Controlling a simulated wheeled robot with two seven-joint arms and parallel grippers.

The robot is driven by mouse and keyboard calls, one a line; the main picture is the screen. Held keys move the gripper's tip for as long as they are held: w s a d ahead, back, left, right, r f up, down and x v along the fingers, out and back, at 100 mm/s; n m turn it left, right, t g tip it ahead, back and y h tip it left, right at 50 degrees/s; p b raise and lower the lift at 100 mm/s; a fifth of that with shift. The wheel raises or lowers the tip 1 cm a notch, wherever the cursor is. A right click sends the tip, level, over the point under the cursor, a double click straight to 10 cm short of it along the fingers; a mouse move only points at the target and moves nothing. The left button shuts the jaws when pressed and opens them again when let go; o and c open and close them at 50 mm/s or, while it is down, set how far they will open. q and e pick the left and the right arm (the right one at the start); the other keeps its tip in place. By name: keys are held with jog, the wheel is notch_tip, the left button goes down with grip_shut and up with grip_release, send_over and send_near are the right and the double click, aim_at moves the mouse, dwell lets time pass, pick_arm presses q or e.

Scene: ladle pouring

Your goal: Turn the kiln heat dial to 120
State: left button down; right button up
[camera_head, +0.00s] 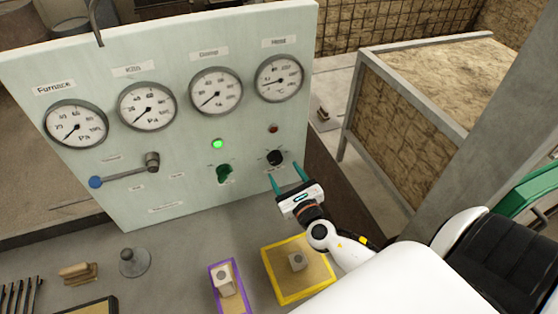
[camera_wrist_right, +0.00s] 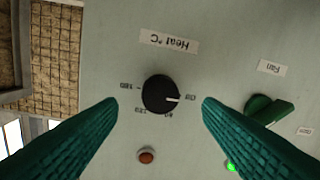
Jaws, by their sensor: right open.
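The black heat dial (camera_head: 275,157) sits on the pale green panel (camera_head: 190,120), below the rightmost gauge. In the right wrist view the dial (camera_wrist_right: 161,94) is near the centre, upside down, under an inverted "Heat °C" label (camera_wrist_right: 168,42). Its white pointer points to the right there, near a small number at the right; other scale numbers sit below and to the left. My right gripper (camera_head: 287,172) is open, with its green fingers pointing at the dial. In the right wrist view the fingertips lie either side of the dial with gaps, not touching it. My left gripper is not in view.
A green fan knob (camera_head: 224,173), a lit green lamp (camera_head: 218,143) and a red lamp (camera_head: 273,128) are near the dial. A lever (camera_head: 125,172) is further left. Yellow (camera_head: 268,271) and purple-edged (camera_head: 212,280) trays lie on the bench below.

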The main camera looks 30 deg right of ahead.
aim_at(277, 161)
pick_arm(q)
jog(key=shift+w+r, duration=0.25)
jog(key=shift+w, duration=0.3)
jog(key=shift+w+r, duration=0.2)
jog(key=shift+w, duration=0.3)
pick_arm(e)
jog(key=shift+w+d, duration=0.2)
jog(key=shift+w, duration=0.95)
jog(key=shift+w+d, duration=0.2)
jog(key=shift+w, duration=0.9)
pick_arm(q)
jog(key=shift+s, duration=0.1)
pick_arm(e)
jog(key=shift+c, duration=0.2)
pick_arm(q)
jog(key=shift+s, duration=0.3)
pick_arm(e)
jog(key=c, duration=1)
